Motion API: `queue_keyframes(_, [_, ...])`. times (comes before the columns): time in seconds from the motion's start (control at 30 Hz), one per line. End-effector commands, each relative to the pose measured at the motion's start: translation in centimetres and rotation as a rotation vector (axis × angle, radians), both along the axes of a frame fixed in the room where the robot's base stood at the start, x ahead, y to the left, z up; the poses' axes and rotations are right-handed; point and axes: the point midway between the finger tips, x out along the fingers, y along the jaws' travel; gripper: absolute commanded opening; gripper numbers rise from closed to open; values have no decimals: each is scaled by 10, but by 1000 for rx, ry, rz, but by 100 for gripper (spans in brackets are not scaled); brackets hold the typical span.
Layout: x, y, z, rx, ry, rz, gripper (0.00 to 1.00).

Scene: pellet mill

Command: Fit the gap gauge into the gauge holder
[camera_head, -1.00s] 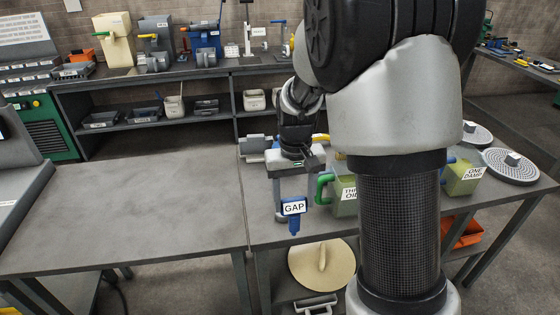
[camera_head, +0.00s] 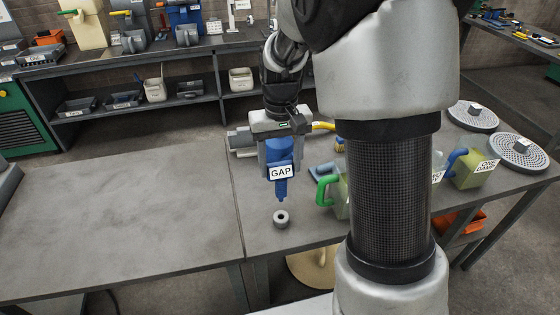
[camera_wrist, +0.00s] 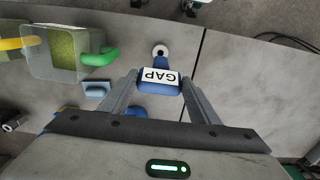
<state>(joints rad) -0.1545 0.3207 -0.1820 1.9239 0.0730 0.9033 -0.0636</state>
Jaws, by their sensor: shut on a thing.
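The gap gauge (camera_head: 280,160) is a blue tool with a white "GAP" label. My gripper (camera_head: 279,152) is shut on it and holds it upright, its narrow tip pointing down above the table. The gauge (camera_wrist: 158,86) also shows between the fingers in the wrist view. A small grey ring-shaped piece with a dark central hole, which looks like the gauge holder (camera_head: 281,218), stands on the table just below the tip. It shows in the wrist view (camera_wrist: 160,50) beyond the gauge. The tip appears above the ring and apart from it in the head view.
A green-handled jug (camera_head: 328,192) stands close right of the ring, with a blue-handled jug (camera_head: 472,170) farther right. Perforated discs (camera_head: 517,154) lie at the right. The left table (camera_head: 110,220) is clear.

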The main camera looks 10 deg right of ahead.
Motion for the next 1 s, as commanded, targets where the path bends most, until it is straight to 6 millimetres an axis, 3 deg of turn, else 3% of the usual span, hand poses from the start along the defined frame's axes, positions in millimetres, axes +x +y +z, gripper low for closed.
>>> queue_keyframes(0.13, [-2,0,1,1,-1,0,10])
queue_keyframes(1.0, [-2,0,-49,1,0,0,10])
